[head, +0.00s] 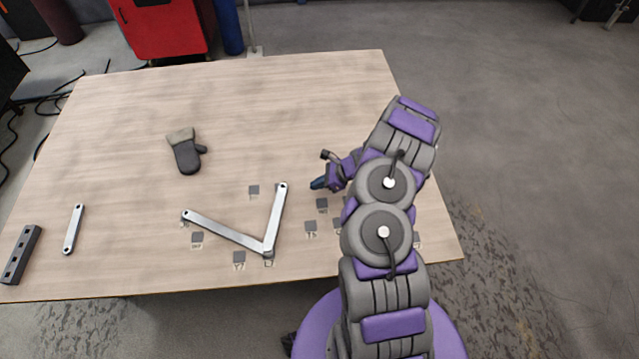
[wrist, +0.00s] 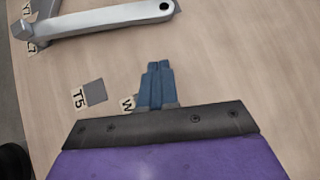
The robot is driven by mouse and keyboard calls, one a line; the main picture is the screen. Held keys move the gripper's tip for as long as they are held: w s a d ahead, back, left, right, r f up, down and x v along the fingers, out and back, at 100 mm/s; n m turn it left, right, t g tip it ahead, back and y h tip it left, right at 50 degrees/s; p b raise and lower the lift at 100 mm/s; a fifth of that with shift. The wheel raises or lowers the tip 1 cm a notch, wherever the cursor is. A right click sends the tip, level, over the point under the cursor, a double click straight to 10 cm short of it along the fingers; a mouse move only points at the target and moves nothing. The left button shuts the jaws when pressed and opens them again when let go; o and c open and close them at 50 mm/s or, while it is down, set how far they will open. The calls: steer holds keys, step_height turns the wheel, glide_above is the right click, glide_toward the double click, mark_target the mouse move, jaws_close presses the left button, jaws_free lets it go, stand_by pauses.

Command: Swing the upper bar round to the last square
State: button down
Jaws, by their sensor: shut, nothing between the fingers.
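Two silver bars meet at a joint near the table's front edge and form a V. One bar (head: 275,220) runs from the joint away from me; it looks like the upper one and crosses the wrist view (wrist: 105,18). The other bar (head: 225,233) runs left. Several grey squares with letter tags lie around them, including one square beyond the V (head: 254,191) and one tagged T5 (wrist: 95,91). Which square is last, I cannot tell. My gripper (head: 317,184) is shut and empty, right of the upper bar's free end and apart from it. In the wrist view its blue fingertips (wrist: 160,66) touch each other.
A small loose bar (head: 74,229) and a dark block with holes (head: 20,254) lie at the far left. The back of the table is clear. My arm covers part of the right side.

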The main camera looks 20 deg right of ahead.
mark_target(286, 190)
steer(key=b+x, duration=0.1)
steer(key=x, duration=0.4)
steer(key=shift+a+f, duration=0.15)
steer(key=shift+f, duration=0.2)
steer(key=a, duration=0.1)
steer(key=w+a+b, duration=0.1)
steer(key=shift+w+a, duration=0.35)
steer(key=shift+a, duration=0.05)
steer(key=shift+w+a, duration=0.3)
steer(key=shift+a, duration=0.2)
steer(key=shift+w+a+b, duration=0.3)
steer(key=shift+w+a, duration=0.15)
steer(key=shift+a, duration=0.2)
steer(key=shift+r, duration=0.1)
